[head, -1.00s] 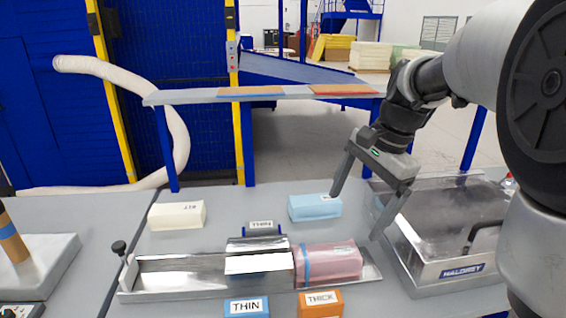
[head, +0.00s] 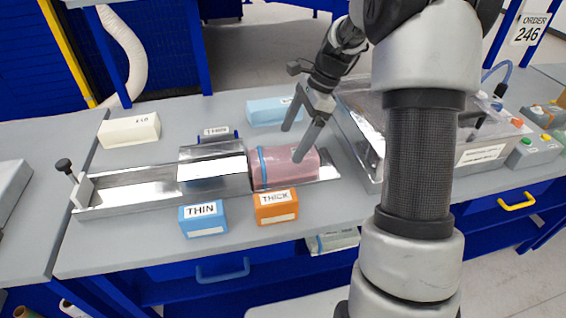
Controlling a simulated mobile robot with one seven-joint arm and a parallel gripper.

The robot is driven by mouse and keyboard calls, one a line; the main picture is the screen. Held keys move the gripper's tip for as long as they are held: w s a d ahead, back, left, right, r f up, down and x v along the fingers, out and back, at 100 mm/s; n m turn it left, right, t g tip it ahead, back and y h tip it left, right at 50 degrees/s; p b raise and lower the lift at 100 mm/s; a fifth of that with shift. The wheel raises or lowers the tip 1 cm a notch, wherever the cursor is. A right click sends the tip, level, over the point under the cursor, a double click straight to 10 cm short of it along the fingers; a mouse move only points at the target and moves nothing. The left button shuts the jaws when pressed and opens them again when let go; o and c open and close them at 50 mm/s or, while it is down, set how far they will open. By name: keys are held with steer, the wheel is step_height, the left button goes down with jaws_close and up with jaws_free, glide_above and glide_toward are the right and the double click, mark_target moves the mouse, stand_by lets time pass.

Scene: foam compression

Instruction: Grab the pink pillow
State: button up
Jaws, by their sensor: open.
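The pink pillow (head: 292,168), a pink foam block with a blue band near its left end, lies at the right end of a metal trough (head: 130,194) on the table. Its left end meets the metal cover (head: 213,160) over the trough. My gripper (head: 291,143) is open, above the pillow's right part, its fingers pointing down and to the left.
A blue THIN box (head: 203,219) and an orange THICK box (head: 276,206) stand in front of the trough. A cream block (head: 129,130) and a light blue block (head: 268,111) lie behind it. A metal machine (head: 352,150) stands close on the right.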

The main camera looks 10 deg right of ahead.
mark_target(284, 153)
steer(key=shift+b+x, duration=0.3)
steer(key=shift+x, duration=3.3)
steer(key=shift+w, duration=0.2)
steer(key=shift+c, duration=0.5)
steer(key=c, duration=1)
